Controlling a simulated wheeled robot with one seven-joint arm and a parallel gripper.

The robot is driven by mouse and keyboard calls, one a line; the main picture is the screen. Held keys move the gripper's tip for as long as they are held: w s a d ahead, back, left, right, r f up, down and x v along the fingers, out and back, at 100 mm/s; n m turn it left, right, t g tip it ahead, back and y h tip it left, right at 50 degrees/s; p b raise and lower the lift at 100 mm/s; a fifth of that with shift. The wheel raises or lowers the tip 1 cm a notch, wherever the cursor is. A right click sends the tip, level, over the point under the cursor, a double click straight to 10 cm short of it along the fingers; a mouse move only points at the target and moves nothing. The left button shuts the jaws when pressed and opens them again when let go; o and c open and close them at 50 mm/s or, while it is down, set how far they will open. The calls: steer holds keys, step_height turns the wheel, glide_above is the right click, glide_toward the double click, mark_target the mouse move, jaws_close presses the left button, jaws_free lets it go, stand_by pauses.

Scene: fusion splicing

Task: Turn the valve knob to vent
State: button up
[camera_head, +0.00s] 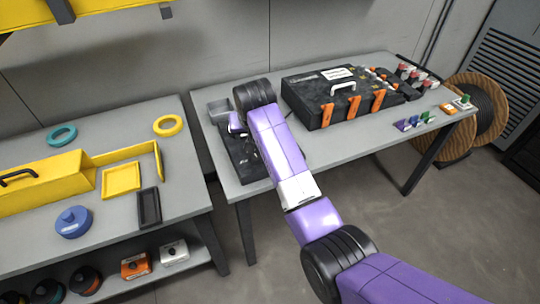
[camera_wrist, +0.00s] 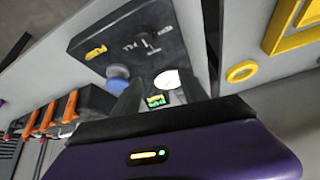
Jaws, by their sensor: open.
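A black panel (camera_head: 245,168) lies at the left end of the grey workbench, partly hidden behind my arm. In the wrist view the same panel (camera_wrist: 75,45) carries a small dark knob (camera_wrist: 146,42) with pale markings beside it, which I take for the valve knob; the markings are too small to read. A blue round part (camera_wrist: 118,76), a white gauge (camera_wrist: 166,79) and a yellow label (camera_wrist: 96,52) are also on the panel. My gripper (camera_wrist: 160,84) is open and empty, its dark fingers on either side of the gauge in the picture, with the knob beyond the tips.
A black case (camera_head: 318,112) with orange latches stands to the right on the workbench (camera_head: 360,145). A second table (camera_head: 110,215) with yellow trays stands at left. A cable reel (camera_head: 490,110) stands on the floor at right.

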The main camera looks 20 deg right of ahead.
mark_target(256, 156)
steer(key=shift+s+d+f+m+g, duration=0.1)
steer(key=shift+d+f+g, duration=0.2)
steer(key=shift+f, duration=1.3)
steer(key=shift+s+d+f+m+g, duration=0.1)
steer(key=shift+s+d+f+g, duration=0.2)
steer(key=shift+f, duration=1.35)
steer(key=shift+w+d+f+m+g, duration=0.15)
steer(key=shift+f+g, duration=0.25)
steer(key=shift+f, duration=1.2)
steer(key=shift+s, duration=0.1)
steer(key=shift+c, duration=0.4)
jaws_close()
